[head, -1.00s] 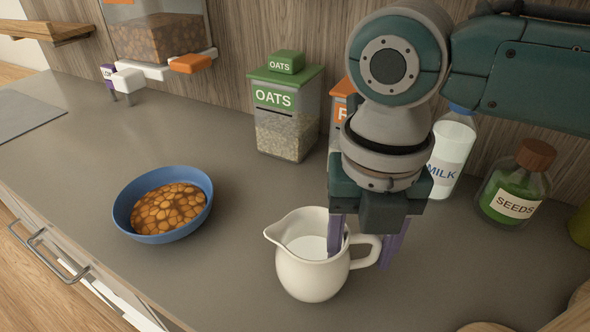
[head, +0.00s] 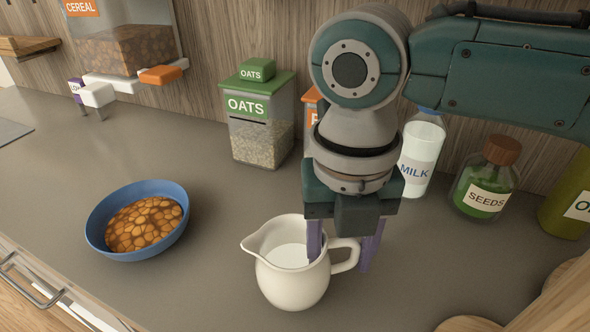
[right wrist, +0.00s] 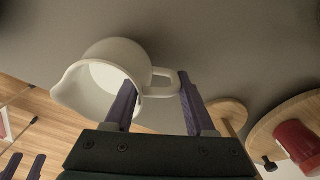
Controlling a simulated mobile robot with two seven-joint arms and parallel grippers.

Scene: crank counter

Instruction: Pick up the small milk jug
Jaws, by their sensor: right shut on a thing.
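The small milk jug (head: 290,277) is cream-white and upright on the grey counter, with milk inside, its spout to the left and its handle to the right. In the right wrist view the jug (right wrist: 122,53) shows its open mouth. My right gripper (head: 343,255) is shut on the jug from above, one purple finger inside the mouth and the other beyond the handle. Its fingers (right wrist: 158,103) also straddle the wall and handle in the right wrist view. I cannot tell whether the jug's base is clear of the counter. My left gripper (right wrist: 24,166) shows its separated fingertips in the right wrist view.
A blue bowl (head: 98,228) of orange-brown food stands left of the jug. Behind are an oats box (head: 262,125), a milk bottle (head: 421,152) and a seeds jar (head: 484,185). Round wooden boards lie at the front right. The counter between bowl and jug is clear.

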